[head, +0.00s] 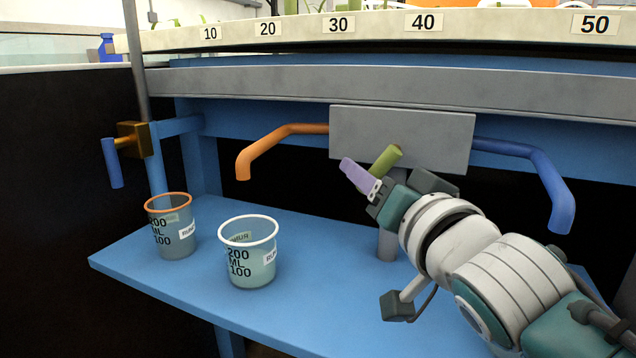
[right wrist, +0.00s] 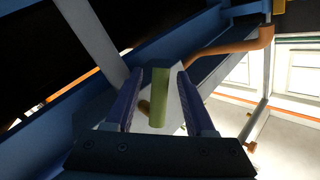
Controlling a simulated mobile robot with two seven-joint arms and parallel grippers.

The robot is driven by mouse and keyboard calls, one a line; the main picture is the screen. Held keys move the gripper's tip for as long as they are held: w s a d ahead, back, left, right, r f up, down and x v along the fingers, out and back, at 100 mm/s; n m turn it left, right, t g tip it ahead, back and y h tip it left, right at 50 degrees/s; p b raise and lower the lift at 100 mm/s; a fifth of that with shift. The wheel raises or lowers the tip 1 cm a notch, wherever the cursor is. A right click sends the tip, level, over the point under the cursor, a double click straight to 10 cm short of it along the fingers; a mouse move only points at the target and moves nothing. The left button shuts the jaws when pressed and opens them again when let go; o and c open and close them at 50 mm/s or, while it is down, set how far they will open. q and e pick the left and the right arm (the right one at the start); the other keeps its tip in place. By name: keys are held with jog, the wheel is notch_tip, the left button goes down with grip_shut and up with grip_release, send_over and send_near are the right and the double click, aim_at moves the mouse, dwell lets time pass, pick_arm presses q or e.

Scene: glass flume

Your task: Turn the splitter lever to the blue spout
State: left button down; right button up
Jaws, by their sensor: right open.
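The splitter lever, a short olive-green handle (head: 386,158), stands out at the front of the grey splitter box (head: 402,128) in the head view. The orange spout (head: 268,143) leaves the box to the left and the blue spout (head: 540,172) to the right. My right gripper (head: 370,172) is open at the lever, with one purple finger showing on its left. In the right wrist view, the lever (right wrist: 160,97) lies between the two fingers of my right gripper (right wrist: 160,75), with gaps visible on both sides. My left gripper is out of view.
An orange-rimmed beaker (head: 172,240) and a white-rimmed beaker (head: 248,262) stand on the blue shelf (head: 310,318) at left. A brass valve with a blue handle (head: 112,162) is at far left. The numbered flume edge (head: 300,40) runs above the box.

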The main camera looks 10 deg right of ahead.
jog(key=shift+c, duration=0.2)
grip_shut()
dwell(0.3)
